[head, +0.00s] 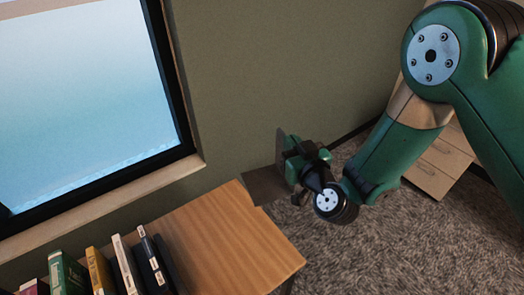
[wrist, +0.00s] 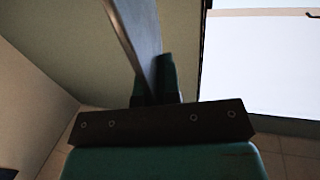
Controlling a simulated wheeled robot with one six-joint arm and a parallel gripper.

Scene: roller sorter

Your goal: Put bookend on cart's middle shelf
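The bookend (head: 265,187) is a thin dark brown metal piece with one flat plate and one upright plate. My gripper (head: 292,158) is shut on it and holds it just past the far right corner of a wooden top. In the wrist view the bookend (wrist: 136,32) shows as a grey plate seen nearly edge-on, rising from between the fingers (wrist: 158,80). One finger is mostly hidden behind the plate. I cannot make out a cart with a middle shelf in either view.
The wooden top (head: 235,240) carries a row of upright books (head: 100,270) at its left; its right part is bare. A window (head: 90,100) is at the left. A pale drawer unit (head: 440,165) stands behind my arm. Grey carpet (head: 400,245) is open at the right.

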